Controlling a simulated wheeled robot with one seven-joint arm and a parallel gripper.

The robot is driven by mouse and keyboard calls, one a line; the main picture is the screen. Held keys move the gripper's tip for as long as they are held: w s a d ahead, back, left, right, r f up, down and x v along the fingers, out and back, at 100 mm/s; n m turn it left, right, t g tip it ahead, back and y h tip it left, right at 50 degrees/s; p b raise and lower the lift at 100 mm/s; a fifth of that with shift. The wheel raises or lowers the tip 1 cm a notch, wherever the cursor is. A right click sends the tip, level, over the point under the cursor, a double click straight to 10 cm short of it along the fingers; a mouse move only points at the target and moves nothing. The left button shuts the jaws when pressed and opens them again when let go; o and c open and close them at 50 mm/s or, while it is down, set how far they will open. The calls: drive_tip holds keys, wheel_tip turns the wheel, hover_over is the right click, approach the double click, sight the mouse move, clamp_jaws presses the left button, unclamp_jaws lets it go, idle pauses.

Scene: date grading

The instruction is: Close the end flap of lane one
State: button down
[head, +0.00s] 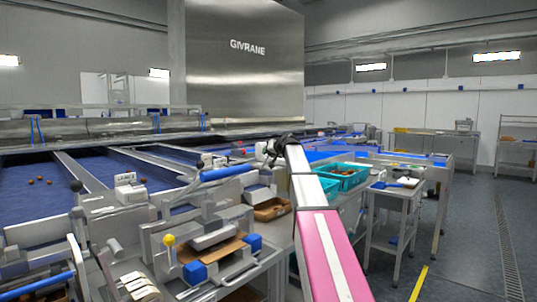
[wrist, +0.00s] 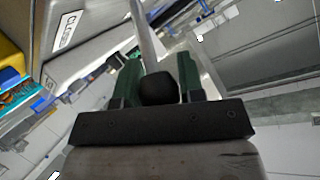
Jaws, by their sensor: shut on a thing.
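My gripper (wrist: 158,82) has its green fingers on either side of a round black knob (wrist: 159,90) in the wrist view and is shut on it. A thin metal lever rod (wrist: 146,40) runs up from the knob. A grey panel beside it bears a white label (wrist: 67,29) starting "CL"; the rest is hard to read. In the head view my gripper (head: 277,148) is small and dark at the far end of my pink and white arm, near the lane ends. The flap itself and its lane number cannot be made out there.
Blue sorting lanes (head: 110,170) lie at the left, with several dates on one. Teal crates (head: 345,177) and a small white table (head: 397,190) are to the right. The floor (head: 460,240) at the right is clear.

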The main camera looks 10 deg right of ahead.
drive_tip(key=shift+s+r, duration=0.1)
drive_tip(key=c, duration=0.7)
unclamp_jaws()
drive_tip(key=shift+c, duration=0.2)
drive_tip(key=shift+s, duration=0.1)
drive_tip(key=v, duration=1)
drive_tip(key=shift+s, duration=0.35)
drive_tip(key=shift+d, duration=0.2)
